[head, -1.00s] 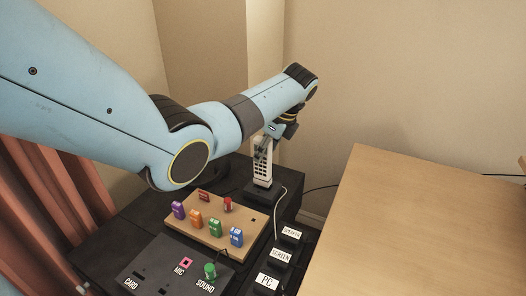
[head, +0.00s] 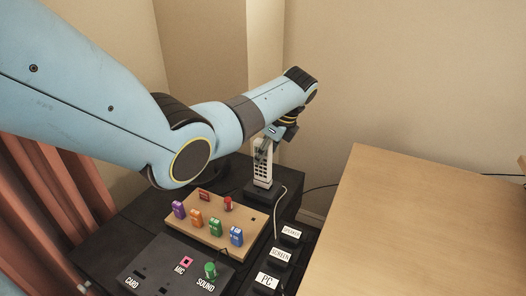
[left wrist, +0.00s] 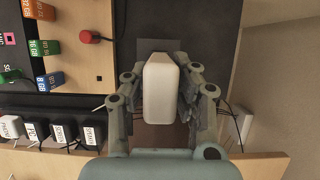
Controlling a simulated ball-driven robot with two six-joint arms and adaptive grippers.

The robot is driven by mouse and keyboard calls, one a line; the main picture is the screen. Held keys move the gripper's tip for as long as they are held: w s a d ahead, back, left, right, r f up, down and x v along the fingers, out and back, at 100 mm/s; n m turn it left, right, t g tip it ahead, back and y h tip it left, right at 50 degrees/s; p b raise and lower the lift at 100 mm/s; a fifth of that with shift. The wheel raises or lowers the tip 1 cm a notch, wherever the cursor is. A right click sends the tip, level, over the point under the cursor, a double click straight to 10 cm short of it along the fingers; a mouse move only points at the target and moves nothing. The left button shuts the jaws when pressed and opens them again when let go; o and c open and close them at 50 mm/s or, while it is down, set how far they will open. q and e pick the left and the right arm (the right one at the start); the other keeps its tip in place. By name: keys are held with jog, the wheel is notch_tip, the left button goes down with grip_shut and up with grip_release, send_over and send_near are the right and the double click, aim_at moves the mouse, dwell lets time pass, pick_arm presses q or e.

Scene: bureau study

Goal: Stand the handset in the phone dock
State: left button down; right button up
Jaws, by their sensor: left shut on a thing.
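The white handset (head: 263,172) stands upright, its keypad side facing the head camera. My left gripper (head: 266,146) is shut on its upper part from above. In the left wrist view the pale top of the handset (left wrist: 160,88) lies between the two fingers of my left gripper (left wrist: 162,98). The black phone dock (head: 258,194) is directly under the handset at the back of the dark cabinet. The handset's lower end meets the dock in the head view, but I cannot tell how deep it sits. My right gripper is not in view.
A wooden board (head: 190,226) with several coloured memory sticks stands in front of the dock. A dark panel (head: 165,262) with labelled sockets is nearer. Several labelled black plugs (head: 281,254) and a white cable (head: 278,210) lie to the right. A bare wooden desk (head: 430,220) is beyond them.

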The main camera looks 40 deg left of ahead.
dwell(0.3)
pick_arm(q)
jog(key=shift+f+b, duration=0.4)
jog(key=shift+f, duration=0.25)
dwell(0.7)
jog(key=shift+f+b, duration=0.3)
jog(key=shift+f, duration=0.25)
dwell(0.5)
jog(key=c, duration=1)
grip_release()
jog(key=v, duration=1.2)
jog(key=shift+r, duration=0.1)
